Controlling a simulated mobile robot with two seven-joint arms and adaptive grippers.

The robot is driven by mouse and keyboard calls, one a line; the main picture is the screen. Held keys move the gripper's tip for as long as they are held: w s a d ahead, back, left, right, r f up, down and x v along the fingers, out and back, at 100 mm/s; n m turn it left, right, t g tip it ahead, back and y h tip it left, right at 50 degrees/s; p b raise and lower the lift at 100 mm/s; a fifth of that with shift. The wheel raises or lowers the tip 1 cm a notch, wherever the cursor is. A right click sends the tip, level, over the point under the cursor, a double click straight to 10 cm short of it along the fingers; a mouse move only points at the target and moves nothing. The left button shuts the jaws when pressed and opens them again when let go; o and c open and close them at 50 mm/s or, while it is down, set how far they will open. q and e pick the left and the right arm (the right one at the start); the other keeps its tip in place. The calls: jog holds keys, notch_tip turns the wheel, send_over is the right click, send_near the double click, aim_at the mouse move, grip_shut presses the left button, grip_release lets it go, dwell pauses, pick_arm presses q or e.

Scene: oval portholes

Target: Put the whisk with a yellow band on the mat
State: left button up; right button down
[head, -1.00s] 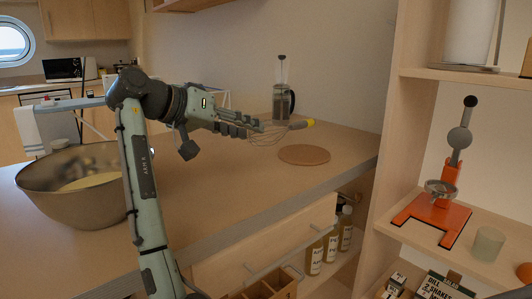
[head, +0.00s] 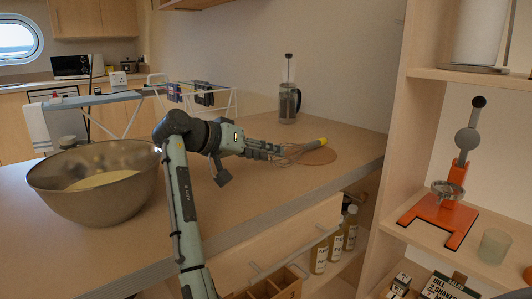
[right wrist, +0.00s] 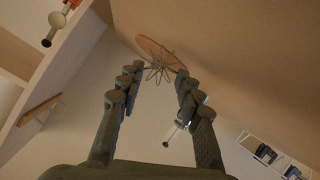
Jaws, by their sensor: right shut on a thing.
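My right gripper (head: 277,151) is shut on the wire end of the whisk (head: 292,152). The whisk lies roughly level, with its yellow band (head: 317,144) at the far right end, away from the fingers. The round brown mat (head: 325,157) lies on the counter. In the head view the yellow end overlaps the mat; I cannot tell whether it touches. In the right wrist view the whisk wires (right wrist: 160,73) show between the fingertips of my right gripper (right wrist: 158,78), with the mat (right wrist: 158,52) beyond them. My left gripper is not in view.
A large bowl (head: 95,200) stands on the counter at the left. A French press (head: 288,103) stands behind the mat. A shelf unit with an orange press (head: 440,215) rises at the right. The counter (head: 260,190) in front of the mat is clear.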

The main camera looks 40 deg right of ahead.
jog(key=c, duration=1)
grip_release()
jog(key=shift+f, duration=0.15)
jog(key=shift+r, duration=0.2)
jog(key=shift+a+r, duration=0.1)
jog(key=shift+a, duration=0.25)
pick_arm(q)
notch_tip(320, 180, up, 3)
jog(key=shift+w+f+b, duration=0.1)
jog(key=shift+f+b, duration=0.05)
jog(key=shift+b, duration=0.4)
pick_arm(e)
jog(key=v, duration=1.1)
jog(key=shift+a+r, duration=0.1)
jog(key=shift+a, duration=0.05)
